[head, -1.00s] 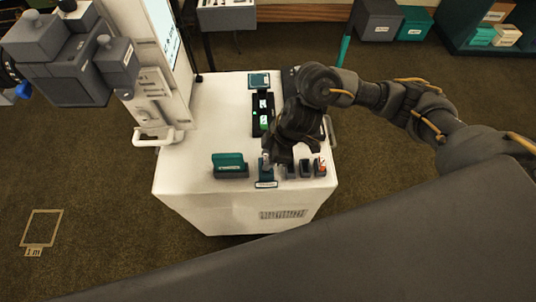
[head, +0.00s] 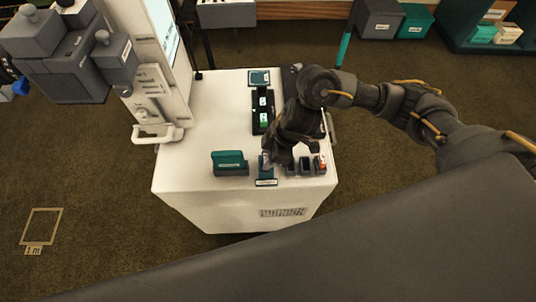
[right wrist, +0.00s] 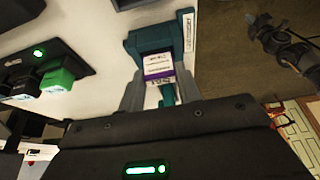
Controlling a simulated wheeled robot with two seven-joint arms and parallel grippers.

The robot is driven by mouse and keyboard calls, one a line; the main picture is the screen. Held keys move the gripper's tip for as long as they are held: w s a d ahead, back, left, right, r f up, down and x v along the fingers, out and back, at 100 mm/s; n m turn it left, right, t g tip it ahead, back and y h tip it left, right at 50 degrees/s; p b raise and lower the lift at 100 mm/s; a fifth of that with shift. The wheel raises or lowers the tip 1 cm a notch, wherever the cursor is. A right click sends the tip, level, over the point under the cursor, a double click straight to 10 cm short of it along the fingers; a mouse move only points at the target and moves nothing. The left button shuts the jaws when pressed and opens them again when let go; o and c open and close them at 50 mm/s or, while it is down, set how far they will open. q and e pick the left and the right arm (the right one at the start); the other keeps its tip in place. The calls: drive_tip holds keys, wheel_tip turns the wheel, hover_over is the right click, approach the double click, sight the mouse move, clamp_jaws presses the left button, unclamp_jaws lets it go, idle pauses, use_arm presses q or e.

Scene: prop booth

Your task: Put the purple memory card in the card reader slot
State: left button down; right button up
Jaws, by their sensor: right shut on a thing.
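The purple memory card (right wrist: 158,66), with a white label, is held between the fingertips of my right gripper (right wrist: 158,88) in the right wrist view. My right gripper also shows over the front of the white cart in the head view (head: 274,154), shut on the card. The teal and dark card reader (right wrist: 147,38) is directly beyond the card's far end. In the head view the reader (head: 266,174) stands at the cart's front edge, partly hidden by the gripper. I cannot tell whether the card is inside the slot. My left gripper is out of view.
The white cart top (head: 217,115) is mostly clear. A teal block in a dark holder (head: 229,163) stands left of the reader. Small dark holders (head: 305,166) stand to its right. A black charger with green lights (head: 263,110) lies behind.

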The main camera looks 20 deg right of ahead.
drive_tip(key=shift+f, duration=0.45)
drive_tip(key=o, duration=1)
drive_tip(key=shift+o, duration=0.2)
drive_tip(key=shift+r, duration=0.1)
wheel_tip(320, 180, up, 7)
drive_tip(key=p, duration=0.8)
drive_tip(key=shift+p, duration=0.35)
